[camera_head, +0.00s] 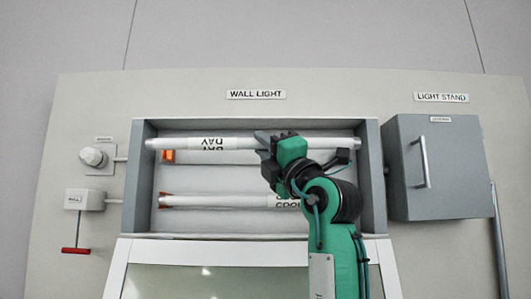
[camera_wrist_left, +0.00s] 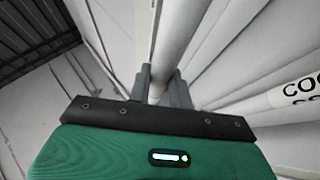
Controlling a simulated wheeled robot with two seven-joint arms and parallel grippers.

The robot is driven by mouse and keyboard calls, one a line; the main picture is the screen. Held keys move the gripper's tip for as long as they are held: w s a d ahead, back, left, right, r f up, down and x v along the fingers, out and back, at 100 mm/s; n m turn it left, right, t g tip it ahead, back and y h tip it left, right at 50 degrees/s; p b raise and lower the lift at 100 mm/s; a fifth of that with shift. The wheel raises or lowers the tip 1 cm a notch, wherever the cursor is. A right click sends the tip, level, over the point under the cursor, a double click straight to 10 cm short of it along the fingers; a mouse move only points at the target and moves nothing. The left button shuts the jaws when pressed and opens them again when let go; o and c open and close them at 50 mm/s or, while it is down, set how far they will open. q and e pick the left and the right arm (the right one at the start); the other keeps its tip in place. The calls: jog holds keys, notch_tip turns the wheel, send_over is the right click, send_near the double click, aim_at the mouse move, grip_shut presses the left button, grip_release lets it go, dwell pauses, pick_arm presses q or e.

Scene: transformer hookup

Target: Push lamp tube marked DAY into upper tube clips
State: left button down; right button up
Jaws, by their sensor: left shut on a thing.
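The lamp tube marked DAY (camera_head: 190,143) lies level across the upper part of the open wall light housing, its lettering upside down. My left gripper (camera_head: 266,143) is shut on this tube right of the lettering. In the left wrist view the tube (camera_wrist_left: 178,35) runs up from between the two fingers (camera_wrist_left: 160,88). An orange upper tube clip (camera_head: 167,156) shows just below and behind the tube's left end, and the tube appears to be in front of it. The right-hand upper clip is hidden or cannot be made out. My right gripper is not in view.
A second tube marked COOL (camera_head: 225,201) lies level lower in the grey housing (camera_head: 143,190); it also shows in the wrist view (camera_wrist_left: 275,98). A grey cabinet (camera_head: 455,165) stands at right. A knob (camera_head: 93,157) and a red-handled switch box (camera_head: 84,199) are at left.

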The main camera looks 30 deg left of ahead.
pick_arm(q)
jog(key=shift+s+d+f, duration=0.1)
jog(key=shift+w+a, duration=0.35)
jog(key=shift+w, duration=0.25)
jog(key=w+a, duration=0.1)
jog(key=w, duration=0.1)
jog(key=w+a+p, duration=0.1)
jog(key=shift+w+a, duration=0.2)
jog(key=shift+w, duration=0.2)
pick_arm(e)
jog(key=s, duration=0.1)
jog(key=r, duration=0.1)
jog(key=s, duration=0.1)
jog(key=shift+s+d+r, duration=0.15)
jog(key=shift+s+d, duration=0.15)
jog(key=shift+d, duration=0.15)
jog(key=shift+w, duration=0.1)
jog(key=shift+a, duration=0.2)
